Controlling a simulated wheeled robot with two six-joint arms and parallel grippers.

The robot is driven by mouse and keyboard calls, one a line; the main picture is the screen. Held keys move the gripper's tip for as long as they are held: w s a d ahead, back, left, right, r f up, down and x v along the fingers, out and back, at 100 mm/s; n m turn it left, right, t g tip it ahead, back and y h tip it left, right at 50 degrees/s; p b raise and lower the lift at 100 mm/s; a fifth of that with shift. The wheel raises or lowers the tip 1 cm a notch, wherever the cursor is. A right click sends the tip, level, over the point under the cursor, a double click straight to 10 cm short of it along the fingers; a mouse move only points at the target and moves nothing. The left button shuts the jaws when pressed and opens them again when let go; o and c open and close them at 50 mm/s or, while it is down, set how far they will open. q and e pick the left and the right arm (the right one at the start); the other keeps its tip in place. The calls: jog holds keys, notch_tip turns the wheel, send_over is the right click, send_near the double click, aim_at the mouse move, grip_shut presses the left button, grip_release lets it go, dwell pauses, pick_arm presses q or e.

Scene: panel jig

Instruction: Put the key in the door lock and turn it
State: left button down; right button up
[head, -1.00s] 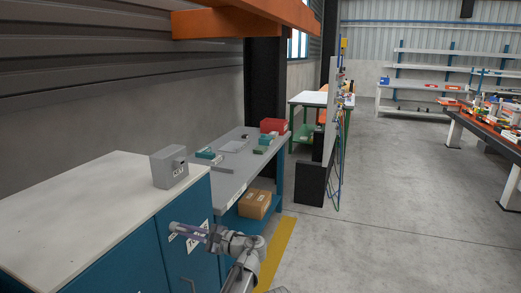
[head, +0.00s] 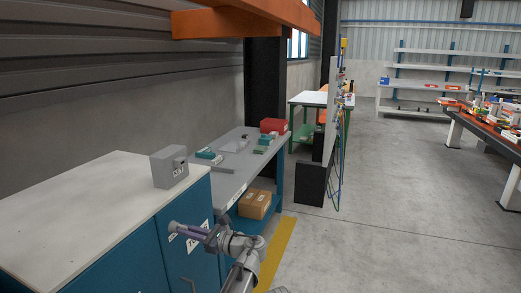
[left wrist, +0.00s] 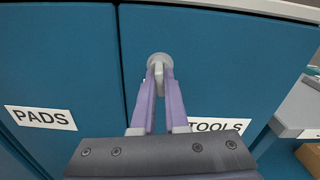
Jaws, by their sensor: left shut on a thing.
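My left gripper (head: 173,227) is at the blue cabinet's front, by the label reading TOOLS. In the left wrist view its two purple fingers (left wrist: 159,82) are shut on a small grey piece, which looks like the key (left wrist: 158,76). The key's far end meets a round light-grey lock (left wrist: 159,58) on the TOOLS door (left wrist: 240,70). The fingers hide much of the key, so how deep it sits and how far it is turned cannot be told. My right gripper is not in view.
The PADS door (left wrist: 55,70) is to the left. A grey box (head: 168,168) stands on the cabinet's pale top (head: 85,210). A grey workbench (head: 228,165) with small items stands beyond. The floor (head: 400,200) to the right is clear.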

pick_arm(q)
jog(key=shift+a+r, duration=0.1)
jog(key=c, duration=0.8)
grip_release()
jog(key=shift+c, duration=0.2)
